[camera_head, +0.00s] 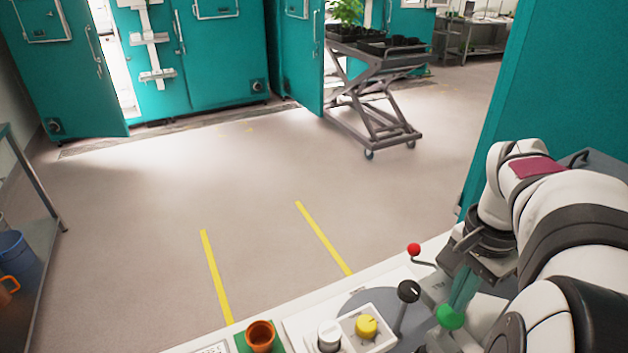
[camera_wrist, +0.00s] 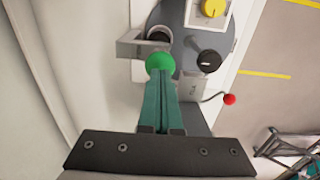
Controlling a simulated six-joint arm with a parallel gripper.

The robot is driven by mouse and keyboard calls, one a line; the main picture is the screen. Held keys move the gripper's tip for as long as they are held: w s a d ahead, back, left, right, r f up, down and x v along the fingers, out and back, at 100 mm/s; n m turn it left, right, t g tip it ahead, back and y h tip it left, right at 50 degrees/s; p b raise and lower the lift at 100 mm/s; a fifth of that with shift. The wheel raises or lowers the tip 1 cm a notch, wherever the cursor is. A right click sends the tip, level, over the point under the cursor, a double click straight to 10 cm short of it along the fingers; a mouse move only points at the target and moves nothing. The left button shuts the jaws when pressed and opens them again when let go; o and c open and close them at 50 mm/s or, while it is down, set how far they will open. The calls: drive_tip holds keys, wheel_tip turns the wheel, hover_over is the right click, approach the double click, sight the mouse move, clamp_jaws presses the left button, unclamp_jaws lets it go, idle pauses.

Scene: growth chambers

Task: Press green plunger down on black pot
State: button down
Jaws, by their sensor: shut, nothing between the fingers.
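The green plunger knob (camera_head: 450,317) is a round ball at the right of the bench, at the lower ends of my fingers. It also shows in the wrist view (camera_wrist: 160,62), just beyond my fingertips. My gripper (camera_head: 457,301), with teal fingers, is shut and empty, pointing down at the knob; it shows in the wrist view (camera_wrist: 161,84) too. I cannot tell whether the tips touch the knob. A dark round opening (camera_wrist: 159,33) in a grey bracket lies beside the knob and may be the black pot. The plunger's shaft is hidden.
Close by are a black-knobbed lever (camera_head: 408,291) and a red-balled lever (camera_head: 414,249). A yellow knob (camera_head: 366,326), a white knob (camera_head: 329,337) and an orange pot (camera_head: 260,335) stand to the left. A cart (camera_head: 375,100) with plants is far off; the floor between is clear.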

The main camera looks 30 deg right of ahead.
sight(452, 314)
drive_tip(key=shift+f, duration=0.1)
drive_tip(key=shift+f, duration=2)
wheel_tip(452, 314, up, 10)
idle(0.6)
